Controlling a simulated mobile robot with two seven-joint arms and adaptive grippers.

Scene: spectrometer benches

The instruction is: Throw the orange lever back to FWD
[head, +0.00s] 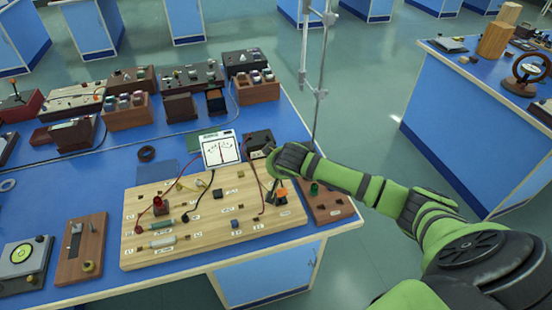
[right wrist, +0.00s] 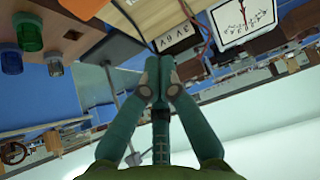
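The orange lever (head: 283,194) stands at the right end of the wooden circuit board (head: 215,235). My left gripper is not in view.
A white meter (head: 221,150) stands at the board's back edge, with red and black leads nearby. A dark wooden block with a green cap (head: 314,188) sits right of the lever. A metal stand rod (head: 322,80) rises behind. Several instruments fill the back of the blue bench.

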